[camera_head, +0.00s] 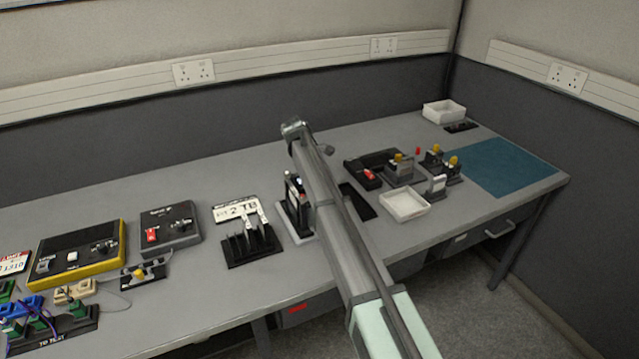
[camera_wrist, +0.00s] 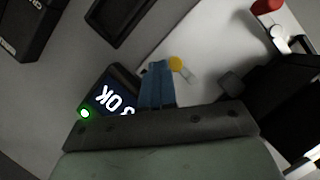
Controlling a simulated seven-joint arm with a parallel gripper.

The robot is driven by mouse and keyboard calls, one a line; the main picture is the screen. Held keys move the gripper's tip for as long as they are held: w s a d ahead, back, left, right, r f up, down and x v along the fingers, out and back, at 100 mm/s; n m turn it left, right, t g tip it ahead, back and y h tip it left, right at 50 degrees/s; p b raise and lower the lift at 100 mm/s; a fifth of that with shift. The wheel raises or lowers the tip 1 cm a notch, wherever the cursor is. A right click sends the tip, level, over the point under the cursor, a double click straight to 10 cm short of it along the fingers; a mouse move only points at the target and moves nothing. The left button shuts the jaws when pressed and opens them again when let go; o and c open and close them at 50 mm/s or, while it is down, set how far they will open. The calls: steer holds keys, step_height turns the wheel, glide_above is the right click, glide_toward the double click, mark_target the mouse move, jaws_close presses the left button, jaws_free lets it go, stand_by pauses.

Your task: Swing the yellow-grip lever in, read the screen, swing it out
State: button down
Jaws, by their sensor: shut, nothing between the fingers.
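In the wrist view, my gripper (camera_wrist: 156,68) shows as two blue fingers, shut together and empty. A round yellow grip (camera_wrist: 175,63) is just beside the fingertips, on a pale stub; whether they touch is unclear. Left of the fingers is a dark screen (camera_wrist: 101,95) with white lettering, turned nearly upside down. "OK" is readable, with what looks like a "3" before it; my fingers and gripper body hide the rest. A green light (camera_wrist: 85,113) glows at the screen's corner. In the head view my arm hides the gripper and part of a black upright device (camera_head: 292,203).
A red knob (camera_wrist: 267,6) on a metal stem stands right of the yellow grip. In the head view, a black slotted rack (camera_head: 250,246) stands left of the device. A white tray (camera_head: 404,206) and small yellow-topped fixtures (camera_head: 453,167) stand to the right. The blue mat (camera_head: 505,166) is clear.

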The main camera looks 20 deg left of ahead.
steer(key=shift+s+a, duration=0.6)
steer(key=shift+s, duration=0.15)
steer(key=shift+w+a, duration=0.4)
steer(key=shift+w, duration=0.05)
steer(key=shift+w+a+r, duration=0.1)
steer(key=shift+w+a, duration=1.15)
step_height(320, 180, up, 9)
steer(key=w+a, duration=0.2)
steer(key=shift+a, duration=0.2)
steer(key=s+a, duration=0.4)
steer(key=s, duration=0.2)
steer(key=shift+a, duration=0.25)
